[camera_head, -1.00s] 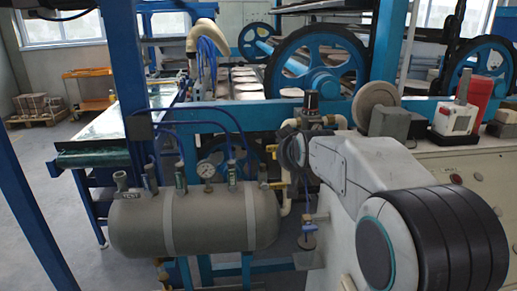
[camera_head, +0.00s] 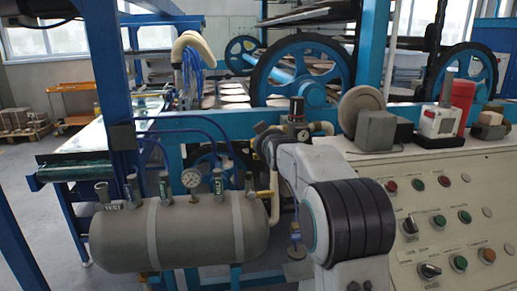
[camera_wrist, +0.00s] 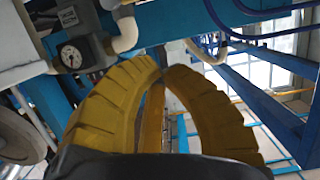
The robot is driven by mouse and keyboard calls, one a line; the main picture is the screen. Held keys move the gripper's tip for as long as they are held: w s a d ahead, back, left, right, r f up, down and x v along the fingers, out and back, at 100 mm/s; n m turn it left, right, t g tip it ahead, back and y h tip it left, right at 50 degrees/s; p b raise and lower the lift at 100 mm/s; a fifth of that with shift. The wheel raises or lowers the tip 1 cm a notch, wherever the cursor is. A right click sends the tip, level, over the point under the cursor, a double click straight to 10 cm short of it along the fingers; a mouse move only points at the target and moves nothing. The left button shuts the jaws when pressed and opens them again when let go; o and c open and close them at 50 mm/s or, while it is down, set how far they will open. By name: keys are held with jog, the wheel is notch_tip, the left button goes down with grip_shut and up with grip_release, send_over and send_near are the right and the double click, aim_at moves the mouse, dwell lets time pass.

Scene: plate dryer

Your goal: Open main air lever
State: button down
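My gripper (camera_wrist: 163,72) has two curved, ribbed yellow fingers in the wrist view. Their tips come together, with a gap between the fingers lower down. A narrow yellow bar (camera_wrist: 153,112) shows in that gap; I cannot tell whether it is the main air lever or whether the fingers touch it. In the head view my arm's end hides the gripper. A small yellow part (camera_head: 265,193) shows beside the pale pipe at the right end of the grey air tank (camera_head: 195,232); it may be the lever, and much of it is hidden.
An air regulator with a gauge (camera_wrist: 70,56) and white pipe (camera_wrist: 125,30) lie close left of my fingers. Blue frame beams (camera_wrist: 245,95) cross behind.

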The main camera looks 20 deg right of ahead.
jog(key=w+d+f+p, duration=0.2)
jog(key=w+f, duration=0.4)
jog(key=w, duration=0.3)
jog(key=shift+w+f, duration=0.2)
jog(key=shift+f, duration=0.05)
dwell(0.3)
